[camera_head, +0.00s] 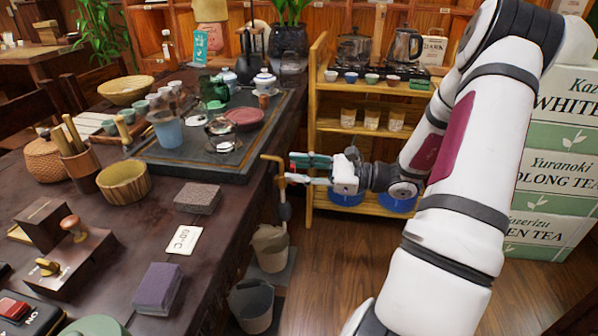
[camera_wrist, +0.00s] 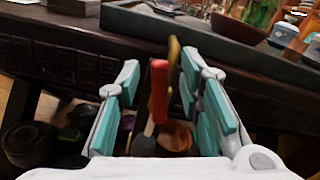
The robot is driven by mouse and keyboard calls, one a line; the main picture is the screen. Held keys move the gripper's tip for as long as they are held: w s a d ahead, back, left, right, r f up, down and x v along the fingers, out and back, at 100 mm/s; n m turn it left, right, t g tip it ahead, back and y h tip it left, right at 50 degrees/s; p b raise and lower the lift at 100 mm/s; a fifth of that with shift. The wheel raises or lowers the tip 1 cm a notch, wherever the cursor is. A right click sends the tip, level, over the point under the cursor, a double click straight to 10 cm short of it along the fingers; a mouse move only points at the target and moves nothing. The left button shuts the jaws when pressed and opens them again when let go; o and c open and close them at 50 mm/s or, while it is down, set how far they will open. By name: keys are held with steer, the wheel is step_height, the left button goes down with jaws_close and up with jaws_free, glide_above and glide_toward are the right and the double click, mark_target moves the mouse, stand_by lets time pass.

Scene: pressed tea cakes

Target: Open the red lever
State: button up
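The red lever (camera_wrist: 158,92) shows in the wrist view as an upright red handle beside a brass pipe (camera_wrist: 173,65). My gripper (camera_wrist: 160,85) is open, with a teal-padded finger on each side of the lever. A gap shows on both sides, so the fingers do not appear to touch it. In the head view my gripper (camera_head: 302,170) points left at the brass pipe (camera_head: 282,190), which stands beside the table's right edge. I cannot make out the lever clearly in the head view.
The dark table (camera_head: 130,235) fills the left, with a tea tray (camera_head: 170,165) and several bowls near its edge. A grey bucket (camera_head: 270,252) stands below the pipe, with another (camera_head: 252,308) in front. A wooden shelf (camera_head: 318,110) stands behind my gripper. Floor is clear right of the buckets.

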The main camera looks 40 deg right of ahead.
jaws_close()
steer(key=m+p, duration=0.1)
steer(key=p, duration=0.1)
steer(key=w+d+m+p, duration=0.1)
steer(key=m+p, duration=0.1)
steer(key=p, duration=0.1)
steer(key=shift+r, duration=0.1)
stand_by(0.3)
jaws_free()
